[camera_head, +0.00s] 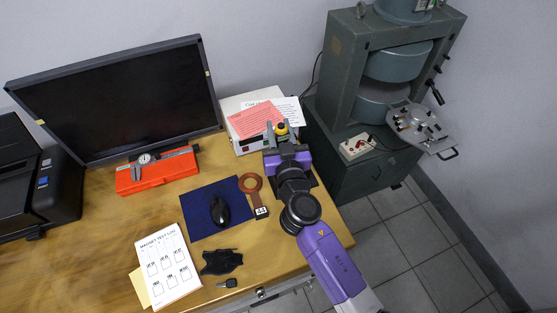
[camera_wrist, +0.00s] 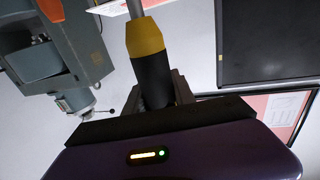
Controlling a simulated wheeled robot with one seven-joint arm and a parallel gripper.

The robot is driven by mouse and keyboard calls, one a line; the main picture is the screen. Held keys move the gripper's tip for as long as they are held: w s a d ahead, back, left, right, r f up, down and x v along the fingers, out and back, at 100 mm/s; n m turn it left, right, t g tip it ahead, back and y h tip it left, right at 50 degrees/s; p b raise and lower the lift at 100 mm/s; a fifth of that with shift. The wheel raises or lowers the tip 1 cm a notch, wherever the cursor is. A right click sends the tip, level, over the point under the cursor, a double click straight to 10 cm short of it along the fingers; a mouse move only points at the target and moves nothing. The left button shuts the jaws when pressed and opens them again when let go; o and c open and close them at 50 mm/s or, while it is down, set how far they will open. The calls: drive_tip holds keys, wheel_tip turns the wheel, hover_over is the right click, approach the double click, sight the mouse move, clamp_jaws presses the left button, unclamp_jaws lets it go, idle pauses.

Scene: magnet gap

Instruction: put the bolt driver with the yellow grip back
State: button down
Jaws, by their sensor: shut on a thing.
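My gripper (camera_head: 282,143) is over the right back part of the wooden desk, in front of the white box with papers. It is shut on the bolt driver with the yellow grip (camera_head: 282,128). In the wrist view the bolt driver (camera_wrist: 145,40) has a yellow collar, a dark handle between the fingers and a grey metal shaft running out of the top of the picture. The tip of the shaft is out of the wrist view. In the head view my gripper hides most of the driver. I cannot tell which place on the desk belongs to the driver.
A white box (camera_head: 240,146) with papers stands behind my gripper. The grey magnet machine (camera_head: 340,75) stands to the right, with a red-and-white socket box (camera_head: 357,147). An orange case (camera_head: 158,175), monitor (camera_head: 120,100), blue mat (camera_head: 205,195), mouse (camera_head: 220,211) and copper ring tool (camera_head: 251,184) are left.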

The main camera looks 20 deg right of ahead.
wheel_tip(320, 180, down, 11)
drive_tip(key=b, duration=0.4)
drive_tip(key=c, duration=1.1)
unclamp_jaws()
drive_tip(key=shift+f, duration=0.1)
drive_tip(key=shift+o, duration=0.2)
drive_tip(key=shift+s, duration=0.25)
drive_tip(key=s+a+b, duration=0.2)
drive_tip(key=s+b, duration=0.1)
drive_tip(key=s, duration=0.8)
drive_tip(key=shift+s+a, duration=0.15)
